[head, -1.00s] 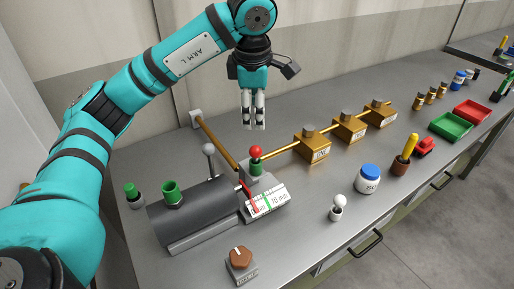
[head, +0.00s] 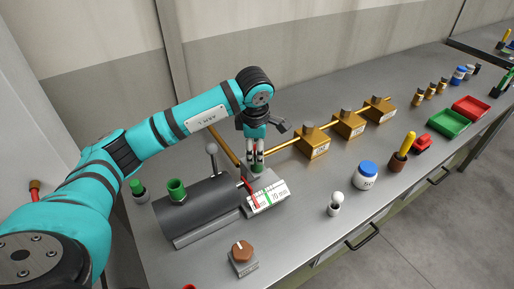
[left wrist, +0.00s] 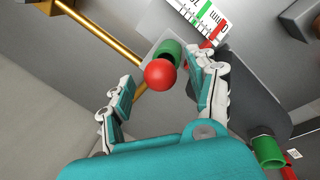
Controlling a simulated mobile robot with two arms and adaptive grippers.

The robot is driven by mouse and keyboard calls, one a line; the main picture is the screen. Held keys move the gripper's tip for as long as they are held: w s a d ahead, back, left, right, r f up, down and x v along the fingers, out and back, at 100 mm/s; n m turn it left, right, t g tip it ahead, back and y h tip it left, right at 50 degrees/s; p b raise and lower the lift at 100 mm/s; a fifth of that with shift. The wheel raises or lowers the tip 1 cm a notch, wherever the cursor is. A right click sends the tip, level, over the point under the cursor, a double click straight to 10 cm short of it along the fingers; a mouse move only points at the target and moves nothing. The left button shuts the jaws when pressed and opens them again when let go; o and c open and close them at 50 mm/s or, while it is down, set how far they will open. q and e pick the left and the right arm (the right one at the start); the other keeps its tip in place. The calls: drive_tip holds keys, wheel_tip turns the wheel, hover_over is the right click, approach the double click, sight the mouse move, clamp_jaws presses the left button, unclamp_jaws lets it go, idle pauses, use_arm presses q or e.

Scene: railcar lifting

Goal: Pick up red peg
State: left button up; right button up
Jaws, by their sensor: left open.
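The red peg shows as a round red head (left wrist: 160,74) in the left wrist view, above a green collar (left wrist: 170,48) on the grey gauge block. In the head view my left gripper (head: 257,163) points down over this spot, and its fingers mostly hide the red head. In the left wrist view the open fingers (left wrist: 161,70) stand on either side of the red head, with a visible gap to each. How deep the fingertips reach around it is hard to tell. My right gripper is not in view.
A dark cylinder (head: 205,210) with a green cup (head: 177,190) and a lever (head: 212,150) stands close by. The scale plate (head: 267,196) is beside the fingers. Brass blocks (head: 313,143) on a rod stand right. A brown knob (head: 242,252) is in front.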

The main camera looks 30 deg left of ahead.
use_arm(q)
drive_tip(key=shift+f, duration=0.6)
clamp_jaws()
drive_tip(key=shift+r, duration=0.15)
